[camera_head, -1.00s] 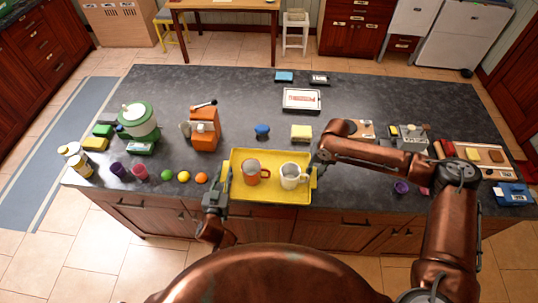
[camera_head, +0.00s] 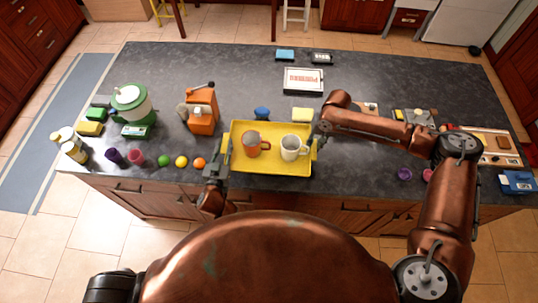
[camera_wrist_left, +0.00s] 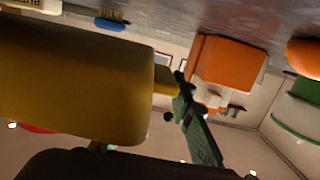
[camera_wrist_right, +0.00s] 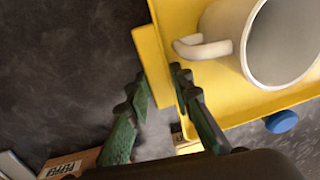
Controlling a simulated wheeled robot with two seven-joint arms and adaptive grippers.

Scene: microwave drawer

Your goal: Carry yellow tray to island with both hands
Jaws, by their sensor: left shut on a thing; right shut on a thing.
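The yellow tray (camera_head: 270,168) is at the front middle of the dark island (camera_head: 400,85), over its countertop near the front edge. A red-orange mug (camera_head: 252,148) and a white mug (camera_head: 290,150) stand upright in it. My left gripper (camera_head: 219,164) is shut on the tray's left side. My right gripper (camera_head: 316,146) is shut on its right side. The left wrist view shows the tray wall (camera_wrist_left: 70,85) large beside the finger. The right wrist view shows both fingers around the tray's side tab (camera_wrist_right: 153,65). I cannot tell whether the tray touches the countertop.
An orange appliance (camera_head: 202,115) and several round fruits (camera_head: 181,162) are left of the tray. A purple cup (camera_head: 404,174) is to the right.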

